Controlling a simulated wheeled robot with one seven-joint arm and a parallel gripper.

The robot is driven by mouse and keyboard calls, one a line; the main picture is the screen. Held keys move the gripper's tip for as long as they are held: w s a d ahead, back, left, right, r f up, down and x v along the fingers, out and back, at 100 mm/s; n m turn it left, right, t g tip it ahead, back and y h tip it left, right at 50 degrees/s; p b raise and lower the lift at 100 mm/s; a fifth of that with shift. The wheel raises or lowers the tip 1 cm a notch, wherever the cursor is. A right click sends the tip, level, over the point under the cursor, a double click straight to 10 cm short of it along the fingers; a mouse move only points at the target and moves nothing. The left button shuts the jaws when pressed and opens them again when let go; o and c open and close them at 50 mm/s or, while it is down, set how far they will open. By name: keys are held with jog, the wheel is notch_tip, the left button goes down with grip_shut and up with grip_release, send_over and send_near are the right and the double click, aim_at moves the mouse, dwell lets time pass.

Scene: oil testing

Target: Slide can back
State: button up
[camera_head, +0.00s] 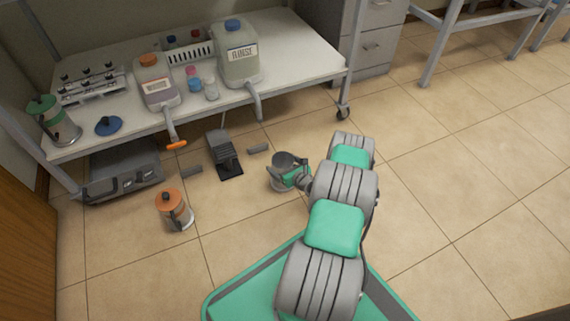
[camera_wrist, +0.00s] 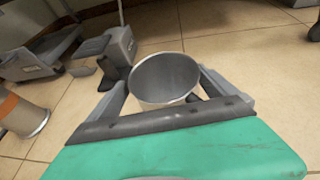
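An open-topped metal can (camera_wrist: 165,78) stands between the two grey fingers of my gripper (camera_wrist: 164,92) in the wrist view, with its dark empty inside facing the camera. In the head view the can (camera_head: 285,163) is low over or on the floor at the end of my arm; I cannot tell if its base touches the tiles. My gripper (camera_head: 291,177) has one finger close against each side of the can. A dark handle-like part shows at the can's right in the wrist view. The can's lower body is mostly hidden by the gripper.
An orange-lidded can (camera_head: 174,208) stands on the floor to the left. A black pedal (camera_head: 224,155) lies nearby. A bench (camera_head: 290,75) holds a green-lidded can (camera_head: 52,120), a blue lid (camera_head: 109,125) and two jugs. Floor (camera_head: 450,190) to the right is clear.

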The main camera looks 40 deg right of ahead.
jog(key=shift+o, duration=0.3)
jog(key=shift+f, duration=0.1)
jog(key=p+v, duration=0.3)
jog(key=v, duration=0.4)
jog(key=shift+s, duration=0.4)
